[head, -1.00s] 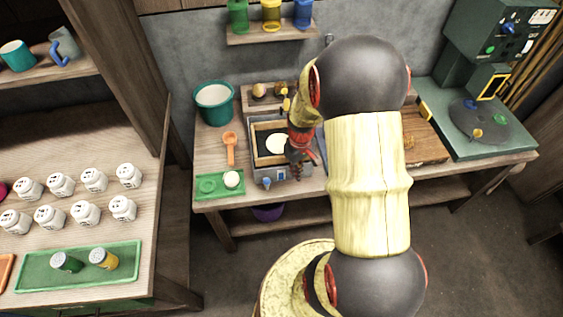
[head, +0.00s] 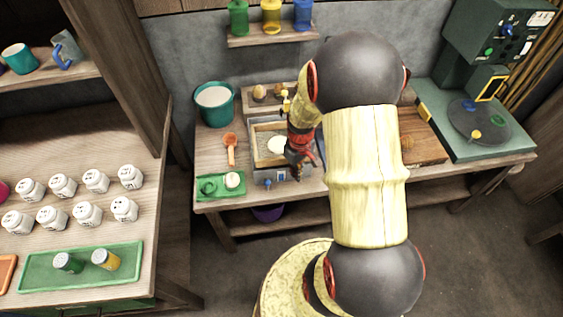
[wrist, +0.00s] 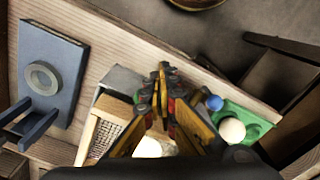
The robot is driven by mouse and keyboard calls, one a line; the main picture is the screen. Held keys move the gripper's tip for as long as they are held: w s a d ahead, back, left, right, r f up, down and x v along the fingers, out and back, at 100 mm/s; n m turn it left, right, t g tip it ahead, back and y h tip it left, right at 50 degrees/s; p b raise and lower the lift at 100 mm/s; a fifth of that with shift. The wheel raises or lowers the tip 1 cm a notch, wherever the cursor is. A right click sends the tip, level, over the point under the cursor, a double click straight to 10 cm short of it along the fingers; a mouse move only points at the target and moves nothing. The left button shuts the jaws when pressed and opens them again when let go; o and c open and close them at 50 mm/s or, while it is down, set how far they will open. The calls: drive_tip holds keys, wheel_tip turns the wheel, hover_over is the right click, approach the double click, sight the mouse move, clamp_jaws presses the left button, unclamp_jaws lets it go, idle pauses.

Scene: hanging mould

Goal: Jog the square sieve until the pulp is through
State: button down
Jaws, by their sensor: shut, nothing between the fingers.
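The square sieve (head: 262,128) has a light wooden frame and sits in a grey box (head: 256,176) on the bench. Pale pulp (head: 277,145) lies in it as a round patch near its right side; how much has passed through cannot be told. In the wrist view, the sieve's mesh and wooden edge (wrist: 88,138) show at lower left, and the pulp (wrist: 150,147) is partly hidden behind my fingers. My gripper (head: 297,172) is shut and empty, over the front right part of the box. Its closed fingertips also show in the wrist view (wrist: 163,72).
A green tray (head: 222,195) with a white ball (head: 232,180) lies front left of the box. An orange scoop (head: 231,150) and teal bucket (head: 215,104) stand left. A wooden board (head: 425,140) lies right. A blue knob (head: 267,184) sticks out at the box front.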

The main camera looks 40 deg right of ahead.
idle(0.4)
drive_tip(key=w+d, duration=0.1)
drive_tip(key=w, duration=0.1)
drive_tip(key=w+d, duration=0.1)
drive_tip(key=w, duration=0.1)
drive_tip(key=shift+d+f, duration=0.1)
drive_tip(key=shift+d, duration=0.1)
drive_tip(key=s, duration=0.1)
drive_tip(key=s+a, duration=0.2)
drive_tip(key=s, duration=0.1)
drive_tip(key=shift+a+p, duration=0.25)
drive_tip(key=shift+p, duration=0.15)
drive_tip(key=w+d, duration=0.1)
drive_tip(key=w, duration=0.1)
drive_tip(key=w+d, duration=0.1)
drive_tip(key=w, duration=0.1)
drive_tip(key=shift+d, duration=0.3)
drive_tip(key=shift+s+a+p, duration=0.15)
drive_tip(key=shift+s+a, duration=0.25)
drive_tip(key=shift+s, duration=0.3)
drive_tip(key=shift+s+a+p, duration=0.15)
drive_tip(key=shift+s+a, duration=0.3)
drive_tip(key=shift+s, duration=0.2)
drive_tip(key=shift+s+a+p, duration=0.15)
drive_tip(key=shift+s+a, duration=0.25)
drive_tip(key=shift+s, duration=0.3)
